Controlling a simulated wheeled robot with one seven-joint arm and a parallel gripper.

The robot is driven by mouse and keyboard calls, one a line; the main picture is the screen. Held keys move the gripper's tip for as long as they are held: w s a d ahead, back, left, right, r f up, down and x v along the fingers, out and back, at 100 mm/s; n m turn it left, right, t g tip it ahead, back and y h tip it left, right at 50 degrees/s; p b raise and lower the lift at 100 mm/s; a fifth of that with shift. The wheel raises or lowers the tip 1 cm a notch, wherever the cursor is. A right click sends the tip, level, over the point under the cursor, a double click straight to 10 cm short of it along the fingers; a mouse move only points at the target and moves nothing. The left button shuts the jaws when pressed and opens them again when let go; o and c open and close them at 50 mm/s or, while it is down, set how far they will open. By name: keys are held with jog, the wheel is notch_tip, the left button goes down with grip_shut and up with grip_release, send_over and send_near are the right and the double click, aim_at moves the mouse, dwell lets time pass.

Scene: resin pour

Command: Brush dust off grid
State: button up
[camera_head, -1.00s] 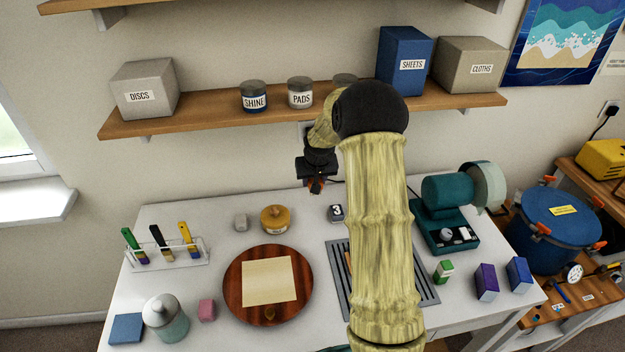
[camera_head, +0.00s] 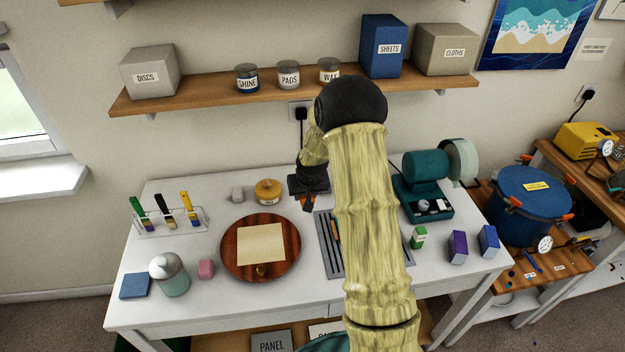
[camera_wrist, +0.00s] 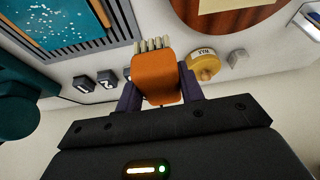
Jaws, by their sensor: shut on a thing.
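My gripper (camera_head: 308,198) is shut on a brush with an orange handle (camera_wrist: 157,80) and short pale bristles (camera_wrist: 153,44). It holds the brush above the back of the white table, behind the grid. The grey slotted grid (camera_head: 327,247) is partly hidden behind my arm in the head view. In the wrist view the grid (camera_wrist: 122,25) is at the upper left. A teal panel with pale specks (camera_wrist: 50,25) lies over it there, with an orange strip (camera_wrist: 98,10) beside the panel. The bristles appear apart from the grid.
A round wooden board (camera_head: 232,262) with a tan sheet (camera_head: 260,244) stands left of the grid. Numbered blocks (camera_wrist: 84,84) and a yellow-lidded tin (camera_wrist: 204,64) are near the brush. A teal machine (camera_head: 424,185) stands right; a shelf (camera_head: 205,92) hangs above.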

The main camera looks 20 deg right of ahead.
jog(key=shift+n, duration=0.4)
jog(key=s+a+f+p, duration=0.1)
jog(key=s+a+f, duration=0.1)
jog(key=s, duration=0.1)
jog(key=s+a+f+p, duration=0.1)
jog(key=s+a+f, duration=0.2)
jog(key=shift+s+a+f, duration=0.2)
jog(key=shift+a+f, duration=0.1)
jog(key=shift+n, duration=0.4)
jog(key=s+a+f, duration=0.1)
jog(key=s, duration=0.1)
jog(key=s+a+f+p, duration=0.1)
jog(key=s, duration=0.1)
jog(key=s+a+f, duration=0.1)
jog(key=s, duration=0.2)
jog(key=shift+w+f, duration=0.1)
jog(key=shift+f, duration=0.05)
